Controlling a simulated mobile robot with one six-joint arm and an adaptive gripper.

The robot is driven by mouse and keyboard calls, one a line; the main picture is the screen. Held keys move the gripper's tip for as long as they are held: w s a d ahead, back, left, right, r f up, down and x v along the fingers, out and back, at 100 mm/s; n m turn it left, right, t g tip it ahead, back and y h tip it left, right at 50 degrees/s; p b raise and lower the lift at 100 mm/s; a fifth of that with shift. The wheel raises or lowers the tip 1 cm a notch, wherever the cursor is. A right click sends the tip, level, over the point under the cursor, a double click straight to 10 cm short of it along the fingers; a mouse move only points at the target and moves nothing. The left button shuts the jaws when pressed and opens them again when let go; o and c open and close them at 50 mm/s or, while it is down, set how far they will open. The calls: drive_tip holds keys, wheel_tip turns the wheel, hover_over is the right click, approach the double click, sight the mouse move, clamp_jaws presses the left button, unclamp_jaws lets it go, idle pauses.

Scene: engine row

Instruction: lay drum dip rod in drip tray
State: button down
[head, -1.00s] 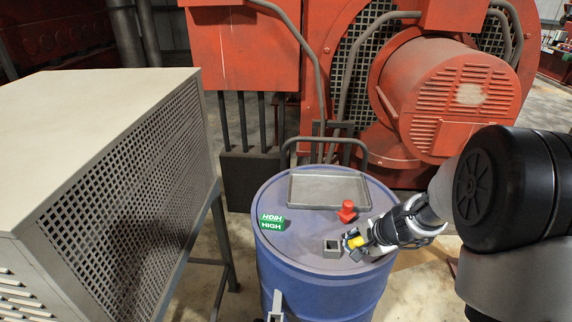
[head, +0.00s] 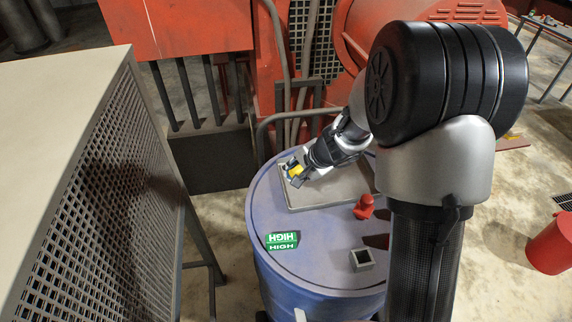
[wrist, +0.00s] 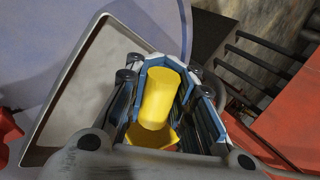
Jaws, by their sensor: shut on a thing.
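My gripper (head: 298,173) is shut on the yellow handle of the dip rod (head: 294,168). It is over the left back part of the grey drip tray (head: 310,206) on top of the blue drum (head: 264,205). In the wrist view the yellow handle (wrist: 157,98) sits between the fingers, with the tray (wrist: 62,90) behind and to the left. The rod's shaft is hidden, and I cannot tell whether the rod touches the tray. My arm covers the tray's right side.
A perforated cabinet (head: 125,200) is at the left, red machinery (head: 190,30) behind. A red bucket (head: 550,245) is at the right.

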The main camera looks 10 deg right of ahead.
drive_tip(key=shift+s+d+r, duration=0.15)
drive_tip(key=shift+s+d, duration=0.05)
drive_tip(key=shift+s, duration=0.15)
drive_tip(key=shift+w+a+f, duration=0.1)
drive_tip(key=shift+w+f, duration=0.05)
drive_tip(key=shift+f, duration=0.15)
wheel_tip(320, 180, down, 5)
drive_tip(key=b, duration=0.4)
drive_tip(key=shift+b, duration=0.3)
drive_tip(key=shift+w+f+b, duration=0.1)
drive_tip(key=shift+f+b, duration=1.7)
drive_tip(key=c, duration=1.3)
unclamp_jaws()
